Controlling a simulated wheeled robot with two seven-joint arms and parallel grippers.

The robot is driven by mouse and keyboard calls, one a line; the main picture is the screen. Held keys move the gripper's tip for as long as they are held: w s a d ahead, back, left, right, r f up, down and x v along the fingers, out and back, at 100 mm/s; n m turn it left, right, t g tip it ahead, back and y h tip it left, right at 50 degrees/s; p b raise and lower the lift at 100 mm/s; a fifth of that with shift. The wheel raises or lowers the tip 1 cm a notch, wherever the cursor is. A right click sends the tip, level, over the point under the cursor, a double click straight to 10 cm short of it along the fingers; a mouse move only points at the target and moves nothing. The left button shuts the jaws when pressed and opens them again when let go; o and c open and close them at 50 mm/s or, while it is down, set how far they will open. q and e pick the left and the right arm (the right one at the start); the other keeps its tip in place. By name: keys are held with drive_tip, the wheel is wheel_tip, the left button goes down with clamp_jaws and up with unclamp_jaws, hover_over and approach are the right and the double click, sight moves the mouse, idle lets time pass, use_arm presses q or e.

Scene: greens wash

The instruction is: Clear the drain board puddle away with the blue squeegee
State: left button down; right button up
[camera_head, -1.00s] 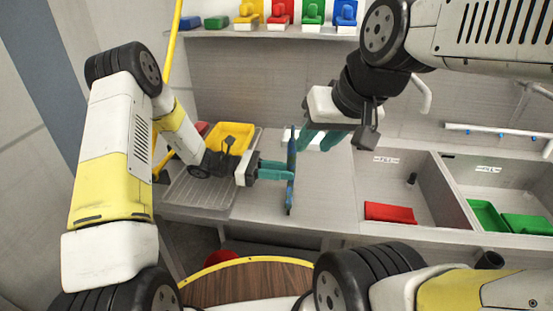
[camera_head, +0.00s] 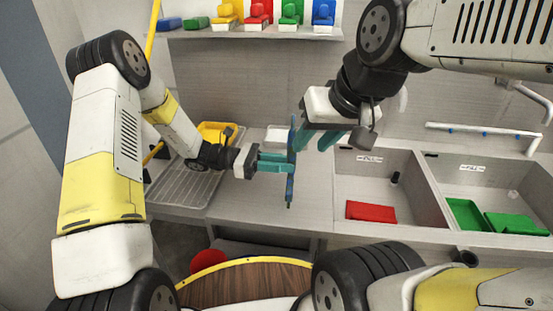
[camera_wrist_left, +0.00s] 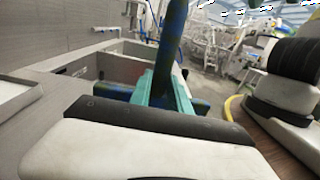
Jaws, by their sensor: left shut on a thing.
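The blue squeegee (camera_head: 291,165) is upright, seen as a thin blue bar above the counter. My left gripper (camera_head: 284,162) is shut on it, its teal fingers around the bar. In the left wrist view the blue bar (camera_wrist_left: 172,40) rises from between the fingers. My right gripper (camera_head: 318,140) is just right of the squeegee's upper part, its two teal fingers apart; I cannot tell whether they touch it. The ribbed drain board (camera_head: 184,188) lies at the left, partly hidden by my left arm. I cannot make out a puddle on it.
A yellow tub (camera_head: 212,130) stands behind my left forearm. Two sink basins at the right hold a red tray (camera_head: 371,211) and green trays (camera_head: 515,223). A back shelf (camera_head: 260,33) carries coloured items. A round wooden-topped surface (camera_head: 245,285) is in front.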

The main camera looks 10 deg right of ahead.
use_arm(q)
wheel_tip(320, 180, up, 5)
idle(0.5)
drive_tip(key=c, duration=1.8)
unclamp_jaws()
clamp_jaws()
drive_tip(key=shift+s, duration=0.1)
